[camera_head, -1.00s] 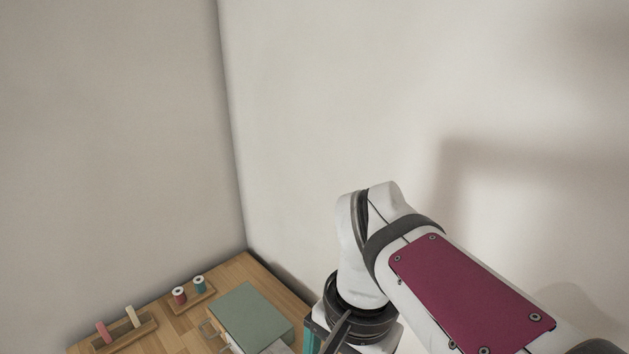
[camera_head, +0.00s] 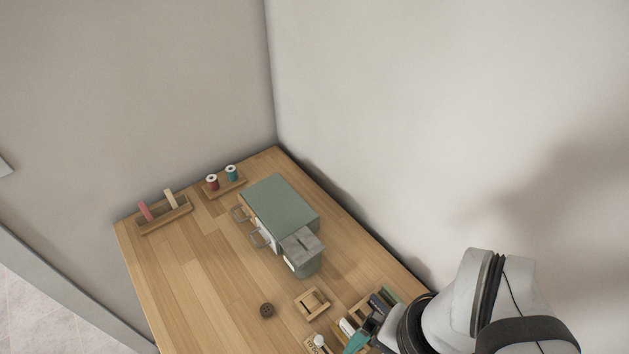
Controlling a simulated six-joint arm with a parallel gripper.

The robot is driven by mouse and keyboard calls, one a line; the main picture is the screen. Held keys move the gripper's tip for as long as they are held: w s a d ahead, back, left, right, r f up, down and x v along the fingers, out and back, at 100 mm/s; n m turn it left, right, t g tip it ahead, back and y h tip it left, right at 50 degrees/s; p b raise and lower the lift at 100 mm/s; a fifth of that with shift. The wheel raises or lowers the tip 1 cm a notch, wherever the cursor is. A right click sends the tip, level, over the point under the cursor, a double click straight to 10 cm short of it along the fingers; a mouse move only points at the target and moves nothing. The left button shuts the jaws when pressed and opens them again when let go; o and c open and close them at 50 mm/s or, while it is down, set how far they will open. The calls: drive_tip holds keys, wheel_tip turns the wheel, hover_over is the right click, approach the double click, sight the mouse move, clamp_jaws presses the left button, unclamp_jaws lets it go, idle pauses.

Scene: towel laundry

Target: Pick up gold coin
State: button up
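I cannot make out a gold coin in this view. A small dark brown round piece (camera_head: 267,310), which looks like a button, lies flat on the wooden table. My gripper (camera_head: 361,334) shows only in part at the bottom, a teal piece beside my arm's dark wrist. Its fingertips are not clear, so I cannot tell whether it is open or holds anything. It is right of the round piece and apart from it, over or beside the small items at the table's right side.
A green-topped drawer box (camera_head: 281,205) with handles stands near the back corner, a smaller grey box (camera_head: 302,252) beside it. Spools (camera_head: 212,182) and a wooden rack (camera_head: 165,215) stand at the back left. A small wooden frame (camera_head: 312,304) lies nearby. The table's left middle (camera_head: 195,275) is clear.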

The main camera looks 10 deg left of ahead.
drive_tip(key=shift+c, duration=0.2)
drive_tip(key=c, duration=0.9)
drive_tip(key=shift+c, duration=0.2)
drive_tip(key=n+h, duration=0.2)
drive_tip(key=n, duration=1.3)
hover_over(317, 294)
drive_tip(key=s, duration=0.1)
wheel_tip(317, 294, down, 5)
drive_tip(key=shift+t, duration=0.4)
drive_tip(key=f, duration=1)
drive_tip(key=w+f, duration=0.1)
drive_tip(key=f, duration=0.3)
drive_tip(key=shift+a+f, duration=0.1)
drive_tip(key=shift+f, duration=0.3)
